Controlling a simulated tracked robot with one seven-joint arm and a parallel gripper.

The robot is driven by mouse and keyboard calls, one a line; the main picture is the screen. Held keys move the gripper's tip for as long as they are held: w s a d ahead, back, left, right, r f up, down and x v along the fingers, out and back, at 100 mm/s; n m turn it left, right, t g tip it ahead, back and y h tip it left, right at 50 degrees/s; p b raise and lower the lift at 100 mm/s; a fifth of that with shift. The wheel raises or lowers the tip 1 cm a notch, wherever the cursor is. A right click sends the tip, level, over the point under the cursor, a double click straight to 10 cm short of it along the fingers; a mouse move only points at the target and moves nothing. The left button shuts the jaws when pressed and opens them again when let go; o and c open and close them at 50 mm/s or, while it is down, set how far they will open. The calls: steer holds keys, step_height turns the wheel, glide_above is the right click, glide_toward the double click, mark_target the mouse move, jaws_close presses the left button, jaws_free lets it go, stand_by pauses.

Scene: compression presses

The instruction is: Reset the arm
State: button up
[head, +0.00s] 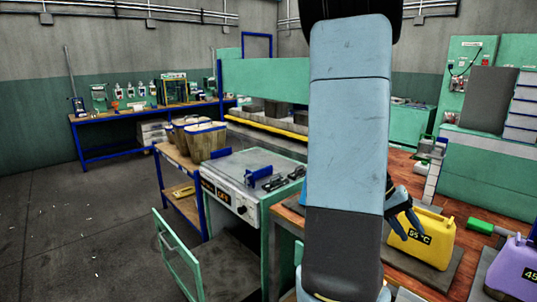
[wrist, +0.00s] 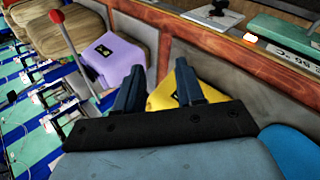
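My arm's light blue link crosses the middle of the head view and hides part of the bench behind it. My gripper (head: 408,212) shows just right of it, its dark fingers overlapping the yellow canister in the picture. In the wrist view my gripper (wrist: 158,67) has its two fingers well apart, with nothing clearly held between them. The yellow canister (head: 433,240), labelled 55 °C, stands upright on a dark pad. Part of it shows behind the fingers in the wrist view (wrist: 163,95). I cannot tell whether the fingers touch it.
A purple canister (head: 515,268) stands at the right edge. A press unit (head: 250,180) with an open green door (head: 180,262) stands left of my arm. Wooden baskets (head: 205,140) sit behind it. A blue-framed workbench (head: 150,116) stands at the back left.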

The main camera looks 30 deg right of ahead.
steer(key=w+a+r+n+t+y, duration=0.1)
steer(key=w+a+r+n+t, duration=0.25)
steer(key=w+a, duration=0.35)
steer(key=w+a+r+n+t, duration=0.2)
steer(key=w+a+r+t, duration=0.15)
steer(key=a, duration=0.65)
steer(key=a+r+n+t+y, duration=0.1)
steer(key=a+r+n+t, duration=0.2)
steer(key=a, duration=0.7)
steer(key=a+r+n+t+y, duration=0.2)
steer(key=a+r, duration=0.4)
steer(key=a, duration=0.4)
steer(key=shift+s+a+r+n+t, duration=0.2)
steer(key=shift+s+a+n+t, duration=0.2)
steer(key=shift+n+t, duration=0.2)
steer(key=shift+d, duration=0.15)
